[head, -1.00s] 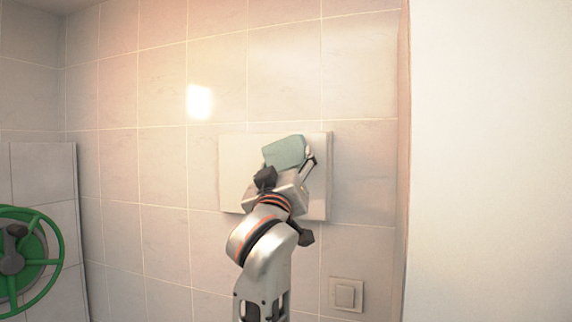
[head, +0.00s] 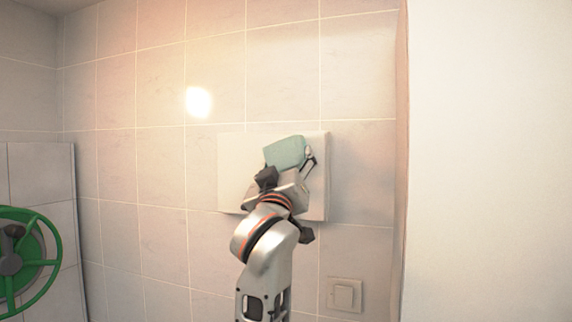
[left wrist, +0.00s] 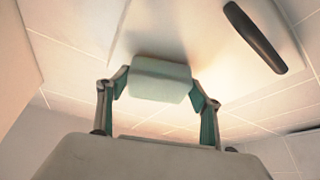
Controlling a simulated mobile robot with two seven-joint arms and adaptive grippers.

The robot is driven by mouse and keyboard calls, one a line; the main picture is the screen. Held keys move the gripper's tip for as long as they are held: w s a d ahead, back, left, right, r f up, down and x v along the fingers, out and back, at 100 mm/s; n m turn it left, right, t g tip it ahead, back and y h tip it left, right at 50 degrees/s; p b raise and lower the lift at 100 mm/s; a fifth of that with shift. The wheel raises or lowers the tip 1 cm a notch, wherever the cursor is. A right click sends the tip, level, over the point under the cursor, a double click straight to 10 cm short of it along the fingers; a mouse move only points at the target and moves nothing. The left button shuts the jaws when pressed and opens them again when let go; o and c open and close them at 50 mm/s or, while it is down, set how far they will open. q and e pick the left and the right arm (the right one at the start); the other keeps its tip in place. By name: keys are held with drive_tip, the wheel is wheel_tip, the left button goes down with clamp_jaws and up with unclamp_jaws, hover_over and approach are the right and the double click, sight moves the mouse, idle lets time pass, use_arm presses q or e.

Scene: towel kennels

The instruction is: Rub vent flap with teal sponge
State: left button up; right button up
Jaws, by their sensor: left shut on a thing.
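The vent flap (head: 236,160) is a pale, flat panel on the tiled wall, slightly right of centre in the head view. The teal sponge (head: 285,151) is in front of its upper right part. My left gripper (head: 284,166) is shut on the sponge and partly covers the panel. In the left wrist view the sponge (left wrist: 160,80) sits between the two fingers, up against or very near the pale panel (left wrist: 185,35); I cannot tell for certain whether they touch. A dark bar (left wrist: 255,38) shows on the panel there. My right gripper is not in view.
A green handwheel (head: 22,262) is at the lower left. A light switch (head: 345,294) is on the wall below and right of the panel. A plain white surface (head: 490,160) fills the right side. The tiled wall left of the panel is clear.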

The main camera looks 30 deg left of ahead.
use_arm(q)
drive_tip(key=shift+w, duration=0.2)
drive_tip(key=shift+w+d, duration=0.25)
drive_tip(key=shift+d, duration=0.75)
drive_tip(key=shift+w+d, duration=0.25)
drive_tip(key=shift+d, duration=0.7)
drive_tip(key=shift+a, duration=0.1)
drive_tip(key=shift+s+a, duration=0.25)
drive_tip(key=shift+a, duration=0.75)
drive_tip(key=shift+s+a, duration=0.2)
drive_tip(key=shift+a, duration=0.8)
